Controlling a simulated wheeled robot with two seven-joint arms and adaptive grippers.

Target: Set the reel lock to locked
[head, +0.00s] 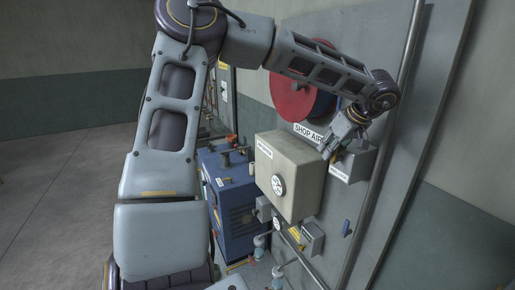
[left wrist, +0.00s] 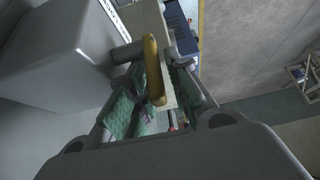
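The reel is a red disc (head: 296,97) with a dark blue hose drum beside it on the wall panel. Below it, a small grey box (head: 354,163) carries a white label, too small to read. A yellow lever (left wrist: 153,70) in front of this box is seen best in the left wrist view, and I take it for the reel lock. My left gripper (head: 336,152) is at the box's left side. My right gripper is out of view.
A cream box with a gauge (head: 288,175) juts out just left of my left gripper. A blue machine (head: 232,190) stands on the floor beyond it. A vertical pipe (head: 399,100) runs right of the grey box. Open floor (head: 60,180) lies to the left.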

